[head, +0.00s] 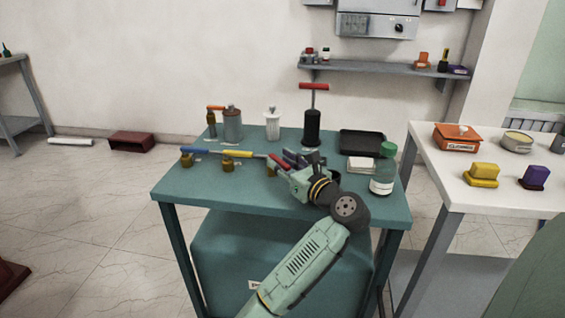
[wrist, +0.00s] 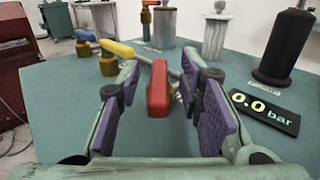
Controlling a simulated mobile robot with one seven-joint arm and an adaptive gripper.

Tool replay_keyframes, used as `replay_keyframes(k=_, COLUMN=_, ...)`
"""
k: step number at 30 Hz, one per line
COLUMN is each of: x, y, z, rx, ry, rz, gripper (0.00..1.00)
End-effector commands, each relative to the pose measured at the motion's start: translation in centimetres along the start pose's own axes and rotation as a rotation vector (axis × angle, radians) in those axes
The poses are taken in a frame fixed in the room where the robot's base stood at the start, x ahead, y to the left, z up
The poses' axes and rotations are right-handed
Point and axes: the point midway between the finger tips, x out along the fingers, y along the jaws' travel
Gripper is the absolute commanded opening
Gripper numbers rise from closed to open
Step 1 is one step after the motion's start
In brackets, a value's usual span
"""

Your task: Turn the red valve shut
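The red valve (head: 278,162) is at the right end of a row of valves on the teal table; its brass body is partly hidden by my gripper. In the wrist view its red lever (wrist: 158,88) stands between my two purple-padded fingers, with visible space on both sides. My gripper (wrist: 162,72) is open around the lever and not closed on it. In the head view my gripper (head: 287,163) is low over the table at the red lever. A display (wrist: 264,111) reads 0.0 bar to the right of the fingers.
A yellow-handled valve (head: 238,153) and a blue-handled valve (head: 193,151) stand to the left. Behind are a black pump (head: 312,127) with a red T-handle, a white cylinder (head: 272,124) and a grey canister (head: 232,124). A green-capped bottle (head: 383,172) stands right of my wrist.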

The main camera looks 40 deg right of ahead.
Motion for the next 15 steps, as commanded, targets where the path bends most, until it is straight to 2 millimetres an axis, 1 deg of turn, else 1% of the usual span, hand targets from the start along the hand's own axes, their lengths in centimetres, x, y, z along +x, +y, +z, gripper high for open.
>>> replay_keyframes(k=4, x=-0.4, y=-0.1, z=0.0, rx=0.000, ry=0.000, rz=-0.001, gripper=0.33)
replay_keyframes(k=7, x=-1.7, y=-0.1, z=0.0, rx=-0.001, ry=-0.001, rz=-0.004, gripper=0.33)
replay_keyframes(k=11, x=-4.3, y=-0.1, z=0.0, rx=-0.001, ry=-0.001, rz=-0.005, gripper=0.33)
replay_keyframes(k=15, x=-7.4, y=-0.1, z=0.0, rx=-0.001, ry=0.000, rz=-0.005, gripper=0.33)
